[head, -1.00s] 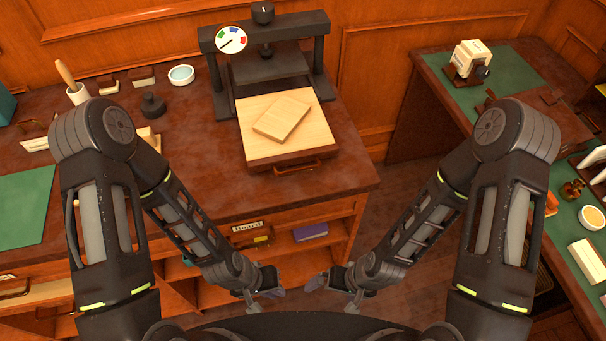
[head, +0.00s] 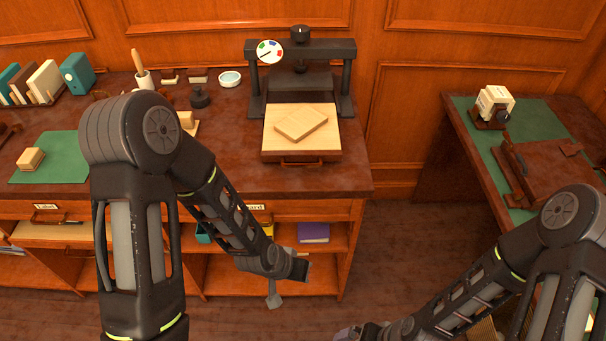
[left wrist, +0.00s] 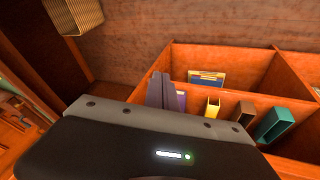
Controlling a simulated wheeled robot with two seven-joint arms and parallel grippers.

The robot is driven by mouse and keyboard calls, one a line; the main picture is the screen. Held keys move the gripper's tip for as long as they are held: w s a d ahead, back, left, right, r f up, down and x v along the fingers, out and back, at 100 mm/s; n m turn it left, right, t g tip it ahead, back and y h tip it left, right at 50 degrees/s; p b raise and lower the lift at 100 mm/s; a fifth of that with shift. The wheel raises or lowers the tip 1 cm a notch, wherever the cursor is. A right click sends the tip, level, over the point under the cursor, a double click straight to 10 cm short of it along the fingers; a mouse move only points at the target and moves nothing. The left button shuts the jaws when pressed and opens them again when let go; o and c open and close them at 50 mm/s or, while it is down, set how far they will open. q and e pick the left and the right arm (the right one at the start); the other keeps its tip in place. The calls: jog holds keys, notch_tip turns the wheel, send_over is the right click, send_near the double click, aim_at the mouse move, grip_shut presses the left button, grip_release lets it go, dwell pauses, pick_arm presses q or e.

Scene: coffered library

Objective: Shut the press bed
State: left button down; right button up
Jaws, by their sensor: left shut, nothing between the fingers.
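The black press (head: 346,75) stands on the back counter against the panelled wall, with a coloured dial on its left. Its bed (head: 270,142) is slid out toward me, in front of the upper plate. A pale wooden block (head: 301,123) lies askew on the bed. A handle (head: 303,163) is on the bed's front edge. My left gripper (head: 274,297) is shut and empty, below and in front of the counter, apart from the bed. My right gripper (head: 350,334) is at the bottom edge, partly cut off, and its fingers are unclear.
Open shelves under the counter hold a purple book (head: 313,233); the left wrist view shows several books and boxes there. A black stamp (head: 200,98) and a white bowl (head: 230,79) stand left of the press. A side desk (head: 452,131) is on the right. Floor between is clear.

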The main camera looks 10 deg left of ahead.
pick_arm(q)
jog(key=w+a+r+m+t, duration=0.1)
jog(key=w+a+r+m, duration=0.1)
jog(key=r, duration=0.6)
jog(key=w+a+r+m+t, duration=0.1)
jog(key=w+a+r+m, duration=0.1)
jog(key=w+r+m, duration=0.2)
jog(key=w+a+r+m+t+p, duration=0.1)
jog(key=w+a+r+m, duration=0.1)
jog(key=r+m, duration=0.5)
notch_tip(320, 180, up, 5)
jog(key=shift+w+a+f+t, duration=0.15)
jog(key=shift+w+a+t, duration=0.15)
jog(key=shift+w, duration=0.45)
jog(key=shift+f, duration=0.1)
